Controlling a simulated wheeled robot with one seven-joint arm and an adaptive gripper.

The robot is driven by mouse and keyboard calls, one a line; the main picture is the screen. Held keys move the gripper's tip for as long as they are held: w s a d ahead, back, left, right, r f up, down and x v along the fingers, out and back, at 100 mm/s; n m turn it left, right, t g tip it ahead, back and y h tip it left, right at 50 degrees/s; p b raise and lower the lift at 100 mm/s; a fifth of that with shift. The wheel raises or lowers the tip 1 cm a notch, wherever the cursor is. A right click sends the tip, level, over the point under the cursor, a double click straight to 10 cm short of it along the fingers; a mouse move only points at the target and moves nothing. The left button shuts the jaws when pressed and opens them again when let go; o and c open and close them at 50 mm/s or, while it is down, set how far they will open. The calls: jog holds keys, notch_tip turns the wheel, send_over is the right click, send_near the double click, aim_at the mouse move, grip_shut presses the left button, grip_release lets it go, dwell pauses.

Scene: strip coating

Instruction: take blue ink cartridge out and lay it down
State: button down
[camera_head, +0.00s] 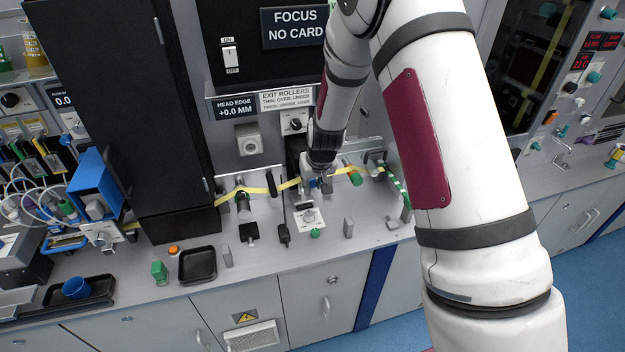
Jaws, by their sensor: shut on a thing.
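My gripper (319,172) points down at the middle of the bench, in front of the machine's back panel. It is shut on a small blue piece (313,184), which looks like the blue ink cartridge; the fingers and wrist hide most of it. A small white and metal fixture (309,218) stands on the bench just below and in front of the gripper. I cannot tell whether the cartridge still touches the fixture or the parts behind it.
A yellow strip (258,190) runs across rollers behind and beside the gripper. Some bare bench shows near the front edge.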

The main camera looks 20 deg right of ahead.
jog(key=shift+s+p, duration=1)
jog(key=shift+s, duration=0.95)
jog(key=shift+s+p, duration=0.3)
jog(key=shift+s, duration=0.15)
jog(key=s+p, duration=0.2)
jog(key=s, duration=1.4)
